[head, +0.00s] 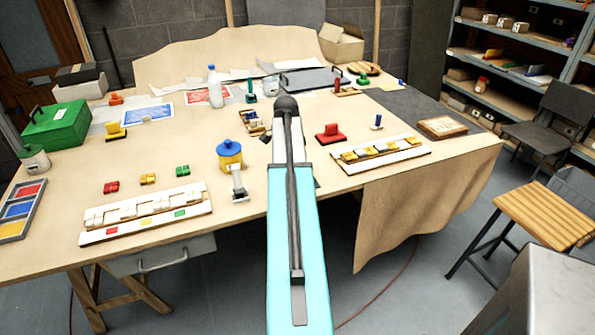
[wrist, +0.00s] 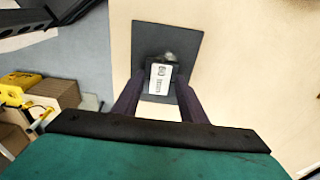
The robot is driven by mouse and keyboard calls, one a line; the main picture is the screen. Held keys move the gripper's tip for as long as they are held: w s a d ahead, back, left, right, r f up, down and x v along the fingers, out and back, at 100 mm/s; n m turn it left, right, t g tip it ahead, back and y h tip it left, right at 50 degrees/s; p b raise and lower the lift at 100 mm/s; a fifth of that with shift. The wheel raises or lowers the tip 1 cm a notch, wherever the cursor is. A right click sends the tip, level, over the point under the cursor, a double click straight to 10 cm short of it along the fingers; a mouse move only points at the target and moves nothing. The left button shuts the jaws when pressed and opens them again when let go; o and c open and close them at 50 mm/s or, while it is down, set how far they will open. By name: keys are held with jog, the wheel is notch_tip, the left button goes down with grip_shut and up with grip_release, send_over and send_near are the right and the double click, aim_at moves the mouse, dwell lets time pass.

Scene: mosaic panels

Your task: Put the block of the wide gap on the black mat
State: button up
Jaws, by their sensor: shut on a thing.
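My gripper (wrist: 164,90) is shut on a pale thing with dark marks (wrist: 160,77); I cannot tell which block this is. A dark square mat (wrist: 190,42) lies on the pale tabletop beneath it in the wrist view; contact with it is unclear. My arm hides the gripper in the head view. A white panel with gaps (head: 145,207) stands at the table's front left, with red, yellow and green marks along its front strip. Behind it lie a red block (head: 110,187), a yellow block (head: 148,179) and a green block (head: 183,171).
A blue-and-yellow pot (head: 230,156) stands left of my arm. A green box (head: 57,126) stands far left. A stool (head: 540,218) is beyond the right edge.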

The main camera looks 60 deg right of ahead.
jog(key=shift+f, duration=0.6)
jog(key=shift+f, duration=0.1)
jog(key=o, duration=1.1)
notch_tip(320, 180, up, 12)
jog(key=a+b, duration=0.1)
jog(key=b, duration=0.1)
jog(key=shift+w, duration=0.45)
dwell(0.4)
